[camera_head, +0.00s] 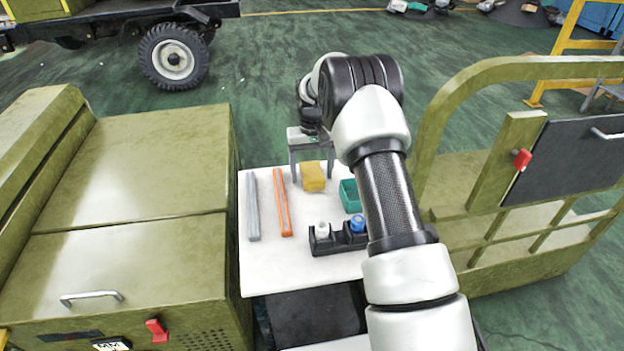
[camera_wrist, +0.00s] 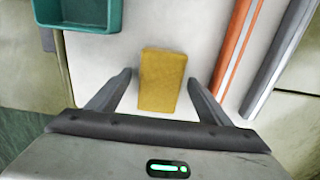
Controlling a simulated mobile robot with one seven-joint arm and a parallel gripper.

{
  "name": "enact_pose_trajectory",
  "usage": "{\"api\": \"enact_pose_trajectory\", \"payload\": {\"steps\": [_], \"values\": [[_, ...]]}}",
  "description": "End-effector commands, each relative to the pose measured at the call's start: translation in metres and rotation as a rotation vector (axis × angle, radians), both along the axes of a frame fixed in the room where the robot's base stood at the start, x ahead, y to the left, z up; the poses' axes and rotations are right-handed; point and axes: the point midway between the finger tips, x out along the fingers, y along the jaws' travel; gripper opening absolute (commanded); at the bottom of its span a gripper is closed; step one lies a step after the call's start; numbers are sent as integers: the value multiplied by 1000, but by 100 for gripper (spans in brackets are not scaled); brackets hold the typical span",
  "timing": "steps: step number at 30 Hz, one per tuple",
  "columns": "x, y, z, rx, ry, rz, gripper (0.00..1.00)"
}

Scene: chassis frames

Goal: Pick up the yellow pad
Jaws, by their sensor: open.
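The yellow pad (camera_head: 313,177) lies on the white table top, right of the orange bar. In the wrist view the yellow pad (camera_wrist: 161,80) shows as an upright block shape between and a little beyond my fingers. My gripper (camera_head: 308,178) is above the table at the pad's far side. In the wrist view my gripper (camera_wrist: 160,82) is open, one finger on each side of the pad with gaps to both. Nothing is held. I cannot tell the exact height of the fingertips over the table.
An orange bar (camera_head: 282,202) and a grey bar (camera_head: 253,205) lie left of the pad. A teal bin (camera_head: 350,196) stands to its right. A black holder (camera_head: 325,244) with white and blue-capped items is nearer. Olive cabinets flank the white table (camera_head: 275,265).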

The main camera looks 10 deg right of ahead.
Motion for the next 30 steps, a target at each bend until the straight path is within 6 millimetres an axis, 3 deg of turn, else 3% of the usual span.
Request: {"api": "enact_pose_trajectory", "payload": {"steps": [7,15,23,30], "values": [[0,0,-3,0,-1,0,73],[0,0,-3,0,-1,0,28],[1,0,1,0,-2,0,28],[2,0,41,0,-6,0,28]]}}
